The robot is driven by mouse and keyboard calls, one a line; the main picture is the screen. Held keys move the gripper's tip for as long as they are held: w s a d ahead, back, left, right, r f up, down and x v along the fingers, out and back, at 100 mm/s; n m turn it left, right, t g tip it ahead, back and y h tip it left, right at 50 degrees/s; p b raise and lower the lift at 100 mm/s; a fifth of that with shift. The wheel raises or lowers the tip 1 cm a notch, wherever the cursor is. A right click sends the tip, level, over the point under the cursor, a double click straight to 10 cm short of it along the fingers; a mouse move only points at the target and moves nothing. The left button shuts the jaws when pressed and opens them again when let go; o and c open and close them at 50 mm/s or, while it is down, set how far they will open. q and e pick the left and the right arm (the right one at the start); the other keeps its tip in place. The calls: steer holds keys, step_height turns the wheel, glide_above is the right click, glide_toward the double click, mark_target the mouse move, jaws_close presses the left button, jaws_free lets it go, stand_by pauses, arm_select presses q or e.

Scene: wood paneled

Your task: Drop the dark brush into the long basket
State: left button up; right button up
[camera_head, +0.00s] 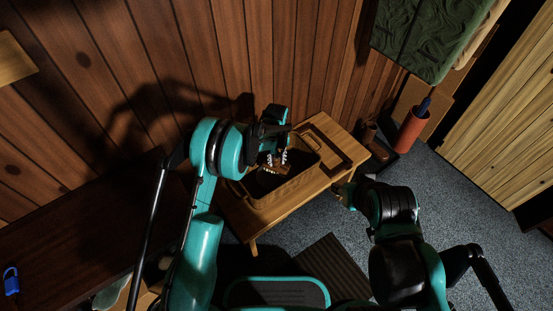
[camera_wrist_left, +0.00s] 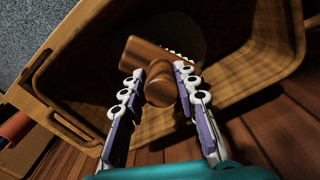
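The brown brush (camera_wrist_left: 145,52) with pale bristles shows in the left wrist view, its rounded handle end between the fingers of my left gripper (camera_wrist_left: 158,76). The gripper appears shut on the handle. The brush is over the opening of the long basket (camera_wrist_left: 245,85); I cannot tell whether it touches the bottom. In the head view the long basket (camera_head: 285,192) stands on a wooden bench, and my left gripper (camera_head: 272,158) is over it, partly hiding the brush. My right gripper (camera_head: 345,192) is beside the bench's right edge; its fingers are too dark and small to read.
The panelled wall (camera_head: 150,50) is close behind. A red cylinder (camera_head: 410,130) stands at the right, and a striped mat (camera_head: 335,265) lies on the floor in front.

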arm_select(q)
steer(key=o, duration=0.4)
steer(key=shift+o, duration=0.2)
steer(key=shift+r, duration=0.1)
step_height(320, 180, up, 12)
stand_by(0.6)
